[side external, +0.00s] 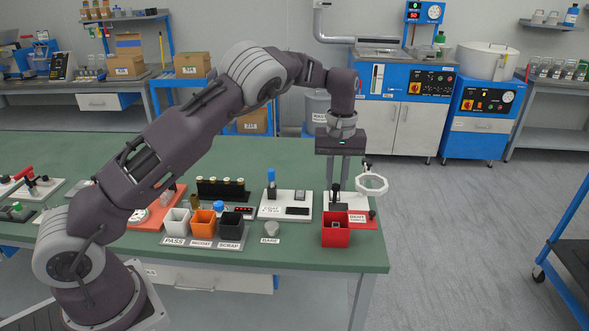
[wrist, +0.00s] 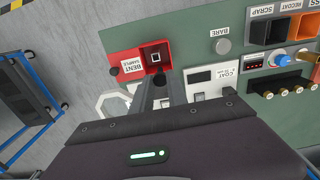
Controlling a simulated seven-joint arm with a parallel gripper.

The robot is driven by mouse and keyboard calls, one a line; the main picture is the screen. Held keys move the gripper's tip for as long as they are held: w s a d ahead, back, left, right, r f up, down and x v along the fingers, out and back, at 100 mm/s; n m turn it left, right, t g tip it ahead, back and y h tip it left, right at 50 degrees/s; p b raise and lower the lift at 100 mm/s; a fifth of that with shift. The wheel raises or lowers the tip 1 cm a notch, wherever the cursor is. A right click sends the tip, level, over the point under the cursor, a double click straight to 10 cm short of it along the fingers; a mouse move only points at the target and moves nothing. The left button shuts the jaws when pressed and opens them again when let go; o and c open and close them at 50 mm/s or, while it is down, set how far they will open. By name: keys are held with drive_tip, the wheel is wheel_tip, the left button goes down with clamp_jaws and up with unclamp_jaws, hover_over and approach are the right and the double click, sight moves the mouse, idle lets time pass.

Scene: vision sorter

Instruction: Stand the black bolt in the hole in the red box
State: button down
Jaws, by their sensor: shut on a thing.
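The red box (side external: 336,238) stands near the front right edge of the green table, with a small light square socket (side external: 337,226) inside it. The box (wrist: 155,50) and its socket (wrist: 155,57) also show in the wrist view, just beyond my fingertips. My gripper (side external: 337,182) points straight down above and behind the box, shut on the black bolt (side external: 336,188). The bolt is small and dark against a black fixture behind it, so its lower end is hard to make out. In the wrist view my gripper (wrist: 160,80) largely hides it.
A ring-shaped magnifier (side external: 372,184) stands close to the right of my fingers. A red "bent sample" plate (side external: 358,217) lies beside the box. A white coating station (side external: 285,205), a grey "bare" puck (side external: 271,229) and the pass, recoat and scrap bins (side external: 203,223) are to the left.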

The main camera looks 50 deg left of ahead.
wheel_tip(320, 180, down, 6)
drive_tip(key=d, duration=0.1)
idle(0.5)
drive_tip(key=shift+d+f, duration=0.1)
drive_tip(key=shift+f, duration=1.6)
idle(1.0)
drive_tip(key=c, duration=1)
unclamp_jaws()
drive_tip(key=shift+o, duration=0.2)
drive_tip(key=shift+w+d+r, duration=0.1)
drive_tip(key=shift+w+r, duration=0.05)
drive_tip(key=shift+r, duration=0.55)
wheel_tip(320, 180, up, 7)
drive_tip(key=shift+f, duration=0.2)
